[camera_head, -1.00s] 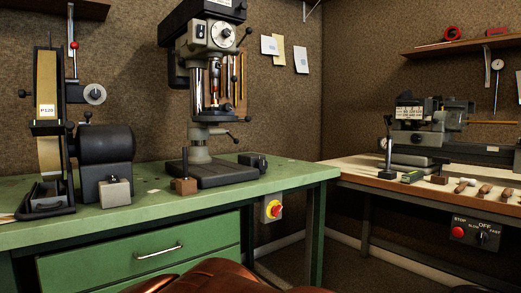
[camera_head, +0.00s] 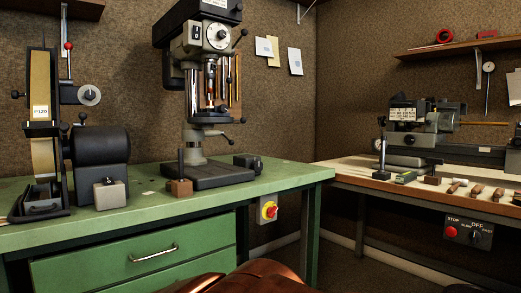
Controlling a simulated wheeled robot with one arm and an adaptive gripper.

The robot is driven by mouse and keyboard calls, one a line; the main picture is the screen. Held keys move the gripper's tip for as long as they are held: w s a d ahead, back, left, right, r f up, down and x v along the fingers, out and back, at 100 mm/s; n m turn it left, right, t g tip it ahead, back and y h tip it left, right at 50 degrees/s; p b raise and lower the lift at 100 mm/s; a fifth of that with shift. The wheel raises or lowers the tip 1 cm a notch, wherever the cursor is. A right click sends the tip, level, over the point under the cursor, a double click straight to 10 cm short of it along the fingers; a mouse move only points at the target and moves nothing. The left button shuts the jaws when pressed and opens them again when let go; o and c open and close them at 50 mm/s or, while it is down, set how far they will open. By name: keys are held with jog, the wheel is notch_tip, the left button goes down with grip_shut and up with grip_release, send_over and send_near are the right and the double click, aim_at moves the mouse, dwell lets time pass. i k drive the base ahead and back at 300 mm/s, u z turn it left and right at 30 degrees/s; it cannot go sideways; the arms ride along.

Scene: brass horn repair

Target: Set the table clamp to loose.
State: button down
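The drill press stands on the green bench, with its grey head (camera_head: 211,38) above a bright column. Low on the column is a grey collar with a dark ball-ended lever (camera_head: 228,138) pointing right; this looks like the table clamp. It is too small to tell whether it is tight or loose. The drill press base (camera_head: 207,175) is a dark flat plate on the bench. My gripper is not in view.
The green bench (camera_head: 110,245) also holds a belt grinder (camera_head: 98,147), a small wooden block (camera_head: 180,187) and a dark vise-like part (camera_head: 249,162). A lathe (camera_head: 412,125) stands on the right bench. A glossy copper-brown shape (camera_head: 265,275) fills the bottom middle.

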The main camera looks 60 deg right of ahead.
aim_at(231, 142)
jog(key=z, duration=1)
